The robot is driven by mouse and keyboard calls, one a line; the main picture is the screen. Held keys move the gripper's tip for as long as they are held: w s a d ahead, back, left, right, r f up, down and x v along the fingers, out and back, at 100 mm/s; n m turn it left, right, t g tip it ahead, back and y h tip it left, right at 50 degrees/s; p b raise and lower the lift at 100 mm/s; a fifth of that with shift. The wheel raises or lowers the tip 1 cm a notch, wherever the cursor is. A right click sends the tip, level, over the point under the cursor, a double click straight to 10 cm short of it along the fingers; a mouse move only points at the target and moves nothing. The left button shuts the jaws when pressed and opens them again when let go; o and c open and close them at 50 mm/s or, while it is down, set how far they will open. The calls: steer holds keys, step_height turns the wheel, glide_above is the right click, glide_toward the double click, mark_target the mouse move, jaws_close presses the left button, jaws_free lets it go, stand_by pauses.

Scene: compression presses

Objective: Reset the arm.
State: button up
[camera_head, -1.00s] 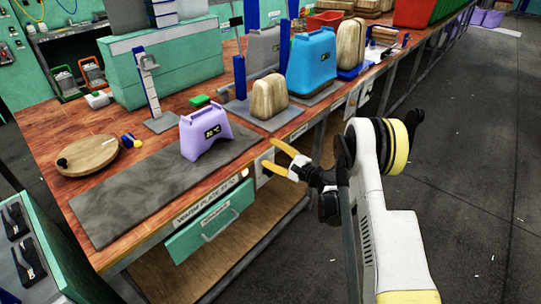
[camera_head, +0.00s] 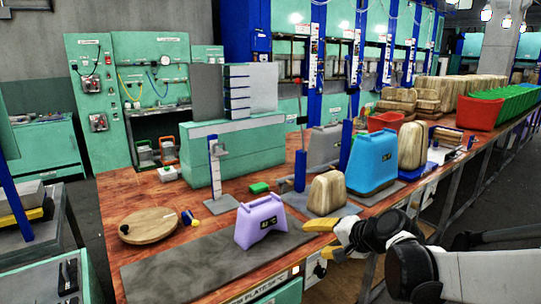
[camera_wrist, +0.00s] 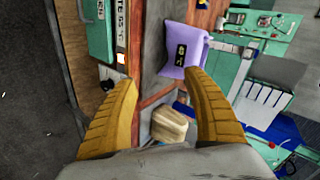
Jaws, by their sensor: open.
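My gripper (camera_head: 326,238) has yellow fingers and is at the front edge of the workbench, right of the purple case. In the wrist view my gripper (camera_wrist: 160,95) has its two fingers spread apart with nothing held between them. My arm comes in from the lower right in the head view. The purple case (camera_head: 260,222) with a small dark display stands upright on the grey plate (camera_head: 165,274), apart from the fingers. The same case (camera_wrist: 182,50) shows beyond the fingertips in the wrist view.
A tan block (camera_head: 326,193) and a blue case (camera_head: 371,163) stand on the bench close behind my gripper. A round wooden board (camera_head: 149,226) lies at the left. A green drawer (camera_head: 287,292) is below the front edge. Floor is open at the right.

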steer(key=s+d+n+g+h, duration=0.1)
steer(key=s+d+n+h, duration=0.2)
steer(key=s, duration=1)
steer(key=s+d+n+h, duration=0.3)
steer(key=s+n, duration=0.1)
steer(key=s, duration=0.9)
steer(key=shift+s+d+f+g, duration=0.15)
steer(key=shift+s+f+g, duration=0.2)
steer(key=shift+g, duration=0.05)
